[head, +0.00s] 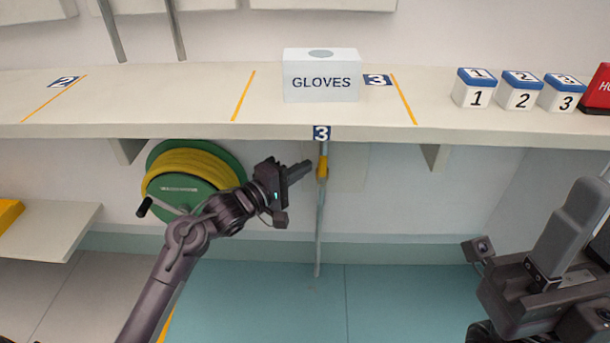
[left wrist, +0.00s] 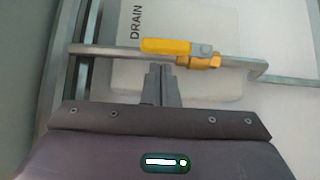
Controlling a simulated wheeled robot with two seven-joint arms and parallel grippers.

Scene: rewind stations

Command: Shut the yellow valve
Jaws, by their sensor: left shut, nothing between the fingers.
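The yellow valve (head: 322,168) sits on a thin vertical pipe (head: 320,215) below the shelf. In the left wrist view, its yellow handle (left wrist: 166,46) lies along the pipe, beside the brass-yellow body (left wrist: 202,62). A plate behind it reads DRAIN (left wrist: 136,22). My left gripper (head: 306,168) is shut and empty, just left of the valve in the head view. In the left wrist view its fingertips (left wrist: 160,70) are right at the handle; I cannot tell whether they touch. My right gripper (head: 585,220) is partly cut off at the right edge.
A green reel (head: 222,158) with yellow hose hangs behind my left arm. The shelf (head: 200,95) above the valve carries a GLOVES box (head: 321,82), numbered blocks (head: 519,91) and a red object (head: 598,90). The teal floor (head: 400,300) is clear.

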